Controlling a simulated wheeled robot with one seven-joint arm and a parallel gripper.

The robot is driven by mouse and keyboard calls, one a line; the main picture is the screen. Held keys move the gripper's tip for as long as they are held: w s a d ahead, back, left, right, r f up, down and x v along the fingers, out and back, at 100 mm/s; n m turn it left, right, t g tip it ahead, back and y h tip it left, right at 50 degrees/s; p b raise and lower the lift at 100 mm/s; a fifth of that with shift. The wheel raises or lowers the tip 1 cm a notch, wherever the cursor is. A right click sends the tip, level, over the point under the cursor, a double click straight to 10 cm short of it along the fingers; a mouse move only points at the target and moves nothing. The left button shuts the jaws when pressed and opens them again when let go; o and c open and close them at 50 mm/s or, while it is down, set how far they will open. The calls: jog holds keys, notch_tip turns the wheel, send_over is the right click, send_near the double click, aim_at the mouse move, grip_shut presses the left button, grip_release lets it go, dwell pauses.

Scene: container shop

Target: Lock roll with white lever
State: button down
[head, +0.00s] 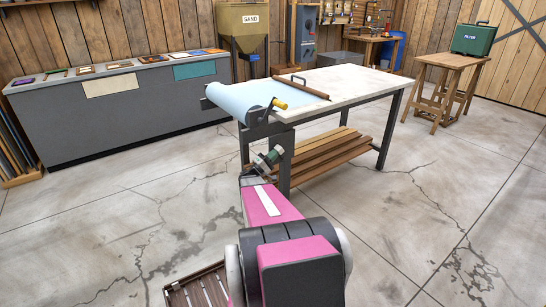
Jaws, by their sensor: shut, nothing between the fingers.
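A pale blue roll (240,100) is mounted across the left end of a workbench (345,80), with its sheet drawn onto the white top. A dark crank with a yellow handle (280,104) is at the roll's near end. I cannot make out a white lever; it may be hidden or too small to tell. My arm reaches forward from the bottom, and my gripper (276,152) is low beside the bench's near left leg, below the roll and crank. It is small in view, shut and empty, and apart from the roll.
A dark bar with a handle (300,88) lies across the bench top. Wooden boards (325,150) fill the lower shelf. A grey counter (120,105) stands at left, a wooden stand with a green case (473,39) at right. A slatted crate (200,290) is at bottom left. The floor between is open.

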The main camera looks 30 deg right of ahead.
aim_at(278, 147)
jog(key=shift+d+r+y, duration=0.9)
jog(key=shift+r+y, duration=0.1)
jog(key=shift+y, duration=0.4)
jog(key=shift+w+d+r+y, duration=0.1)
jog(key=shift+d+r+y, duration=0.2)
jog(key=shift+d+y, duration=0.45)
jog(key=shift+w+d+r+y, duration=0.1)
jog(key=shift+d+r+y, duration=0.3)
jog(key=shift+y, duration=0.45)
jog(key=shift+d+f, duration=0.1)
jog(key=shift+d, duration=0.05)
